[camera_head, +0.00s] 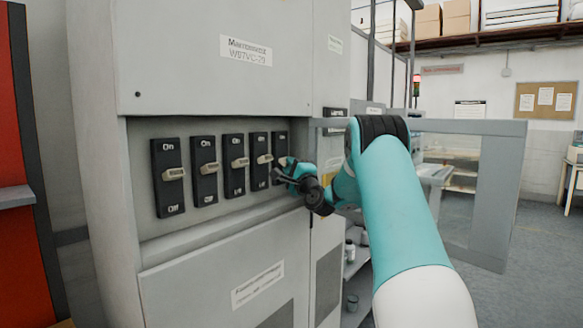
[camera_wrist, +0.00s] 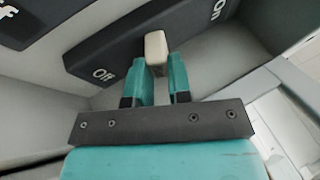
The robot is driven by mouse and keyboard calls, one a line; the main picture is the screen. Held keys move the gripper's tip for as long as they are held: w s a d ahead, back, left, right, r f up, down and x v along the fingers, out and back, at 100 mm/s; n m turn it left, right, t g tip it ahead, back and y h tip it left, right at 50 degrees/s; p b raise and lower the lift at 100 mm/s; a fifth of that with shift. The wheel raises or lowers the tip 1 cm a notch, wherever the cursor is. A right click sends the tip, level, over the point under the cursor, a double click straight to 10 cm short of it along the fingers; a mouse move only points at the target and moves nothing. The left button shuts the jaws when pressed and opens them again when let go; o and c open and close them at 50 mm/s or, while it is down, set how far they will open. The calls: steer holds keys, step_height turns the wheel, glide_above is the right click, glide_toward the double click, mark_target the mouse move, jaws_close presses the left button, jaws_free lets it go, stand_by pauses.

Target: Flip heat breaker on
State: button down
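A row of several black breakers is set in the grey cabinet, each with a beige lever and On above Off. The leftmost breaker (camera_head: 167,178) shows fully. The rightmost breaker (camera_head: 279,142) is partly hidden by my gripper (camera_head: 287,172). No name marking a heat breaker is legible. In the wrist view my gripper (camera_wrist: 161,70) has its teal fingers on both sides of that breaker's beige lever (camera_wrist: 156,47), seemingly closed against it. The lever stands about midway between the Off and On labels; its exact tilt is unclear.
An open grey-framed door (camera_head: 503,190) stands to the right of my arm. Shelves with small containers (camera_head: 352,303) are beside the cabinet (camera_head: 200,50). A red structure (camera_head: 18,255) stands at the left. Floor (camera_head: 530,285) is clear at the right.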

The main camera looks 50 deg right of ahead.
steer(key=r+n+g+y+p, duration=0.1)
steer(key=p, duration=0.3)
steer(key=r+n+g+y+p, duration=0.1)
steer(key=g+p, duration=0.1)
steer(key=p, duration=0.3)
steer(key=shift+s+r+g, duration=0.3)
steer(key=g+p, duration=0.1)
steer(key=p, duration=0.1)
steer(key=r+n+g+p, duration=0.1)
steer(key=g+p, duration=0.1)
steer(key=p, duration=0.1)
steer(key=n+g+y+p, duration=0.1)
steer(key=p, duration=0.1)
steer(key=shift+w+a+r+g+p, duration=0.15)
steer(key=shift+w+r+g+p, duration=0.05)
steer(key=shift+w+g+p, duration=0.1)
steer(key=c, duration=1.3)
jaws_free()
steer(key=shift+s, duration=0.15)
